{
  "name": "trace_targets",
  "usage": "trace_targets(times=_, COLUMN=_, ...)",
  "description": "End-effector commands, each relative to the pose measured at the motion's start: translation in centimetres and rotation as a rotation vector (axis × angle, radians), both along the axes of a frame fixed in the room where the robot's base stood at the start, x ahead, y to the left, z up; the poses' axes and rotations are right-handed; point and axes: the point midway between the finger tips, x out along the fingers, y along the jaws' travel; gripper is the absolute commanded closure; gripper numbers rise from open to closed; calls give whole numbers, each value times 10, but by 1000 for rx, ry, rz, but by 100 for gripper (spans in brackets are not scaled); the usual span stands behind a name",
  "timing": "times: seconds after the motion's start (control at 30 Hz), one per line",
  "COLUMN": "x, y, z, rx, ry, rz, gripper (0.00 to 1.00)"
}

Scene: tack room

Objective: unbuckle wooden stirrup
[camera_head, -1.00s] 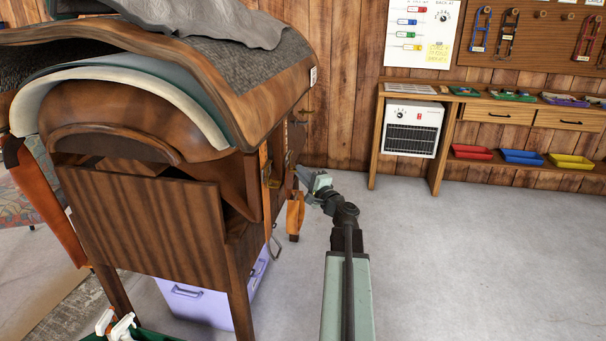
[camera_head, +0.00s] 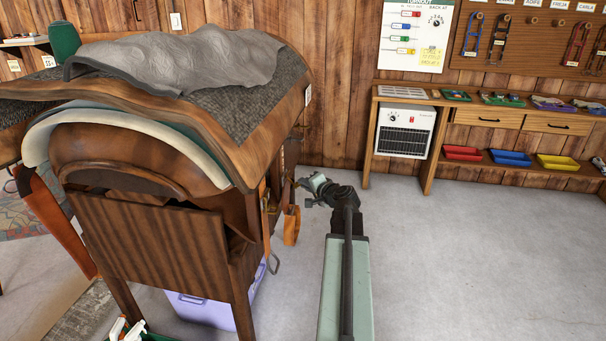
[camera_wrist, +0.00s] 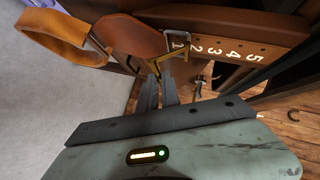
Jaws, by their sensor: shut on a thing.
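A wide orange-tan stirrup loop (camera_head: 291,225) hangs beside the right side of the wooden saddle stand. It also shows at the upper left of the wrist view (camera_wrist: 62,40).
The saddle stand (camera_head: 150,245) is left of my arm, with a grey cloth (camera_head: 180,62) on top and a lilac box (camera_head: 205,308) underneath. A bench with a heater (camera_head: 403,130) stands along the back wall. The floor at right is clear.

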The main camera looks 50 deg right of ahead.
Motion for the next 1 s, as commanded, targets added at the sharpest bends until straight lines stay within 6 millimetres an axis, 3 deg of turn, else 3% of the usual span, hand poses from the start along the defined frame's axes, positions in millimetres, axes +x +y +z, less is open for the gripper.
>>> trace_targets(times=0.03, x=0, y=0, z=16, rx=-24, ry=37, rz=0, gripper=100)
trace_targets(times=0.3, x=-2, y=-2, z=33, rx=-160, ry=252, rz=0, gripper=100)
trace_targets(times=1.0, x=5, y=2, z=56, rx=-409, ry=652, rz=-1, gripper=100)
